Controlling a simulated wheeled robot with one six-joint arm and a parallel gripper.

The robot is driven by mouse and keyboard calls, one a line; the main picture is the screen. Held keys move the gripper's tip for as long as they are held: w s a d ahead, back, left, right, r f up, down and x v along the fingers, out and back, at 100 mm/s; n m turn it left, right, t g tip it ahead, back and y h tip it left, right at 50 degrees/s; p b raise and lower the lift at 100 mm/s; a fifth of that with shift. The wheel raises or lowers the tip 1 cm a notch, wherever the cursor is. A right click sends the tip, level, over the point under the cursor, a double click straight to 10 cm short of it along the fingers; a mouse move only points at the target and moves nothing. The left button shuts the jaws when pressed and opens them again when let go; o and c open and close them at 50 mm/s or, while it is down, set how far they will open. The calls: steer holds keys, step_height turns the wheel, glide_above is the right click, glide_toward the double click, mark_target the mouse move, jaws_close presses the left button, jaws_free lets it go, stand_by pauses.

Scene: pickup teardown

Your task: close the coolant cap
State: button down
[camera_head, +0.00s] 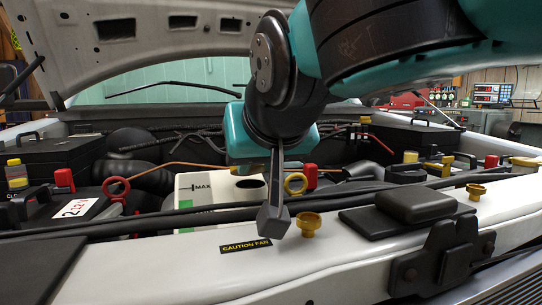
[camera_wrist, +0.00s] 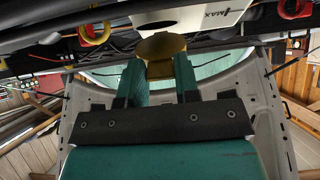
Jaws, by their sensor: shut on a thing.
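The white coolant reservoir (camera_head: 200,203) with its MAX mark stands below my wrist in the head view. Its dark round opening (camera_head: 250,184) is uncovered. In the wrist view, the reservoir (camera_wrist: 200,16) is at the top. My gripper (camera_wrist: 161,68) is shut on a yellow cap (camera_wrist: 163,46), whose broad round face shows between the fingertips. The cap appears close to the opening and apart from it; the exact gap is hard to judge. In the head view my wrist hides the fingers and most of the cap.
A yellow ring handle (camera_head: 295,184) stands just right of the opening. A dark hose (camera_head: 150,222) runs in front of the reservoir. A yellow fitting (camera_head: 309,224) stands on the white front panel. A red ring handle (camera_head: 116,188) is at the left. The raised hood (camera_head: 150,35) is overhead.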

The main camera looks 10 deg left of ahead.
steer(key=c, duration=0.8)
jaws_free()
steer(key=shift+f, duration=0.25)
steer(key=shift+c, duration=0.2)
steer(key=shift+r, duration=0.1)
steer(key=shift+s+r, duration=0.15)
steer(key=shift+r, duration=0.05)
steer(key=v, duration=1.7)
steer(key=shift+p, duration=0.4)
steer(key=shift+f, duration=0.1)
